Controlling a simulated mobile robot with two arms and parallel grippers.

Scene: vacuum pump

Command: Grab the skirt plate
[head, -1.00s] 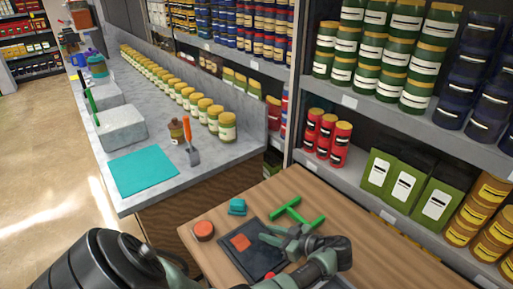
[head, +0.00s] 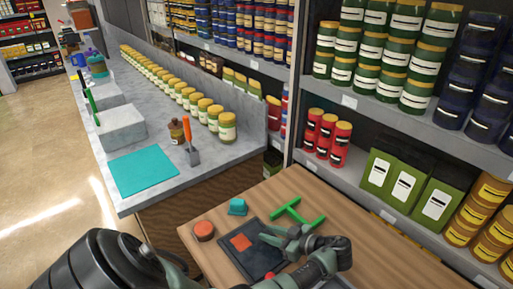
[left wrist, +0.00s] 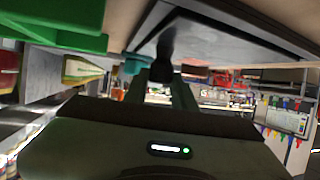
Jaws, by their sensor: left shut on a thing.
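A dark flat plate (head: 255,262) lies on the wooden table, with an orange square (head: 241,242) on it. I take this plate to be the skirt plate. My left gripper (head: 272,237) is at its right edge, low over the table, shut on what looks like that edge. The left wrist view shows the fingers (left wrist: 170,72) at the corner of the dark plate (left wrist: 215,28), with a dark part between them; the exact contact is hard to make out. My right gripper is not in view.
A green H-shaped piece (head: 298,212) lies just beyond the gripper. The wooden table (head: 375,255) is clear at right. Stocked shelves (head: 350,182) stand behind it.

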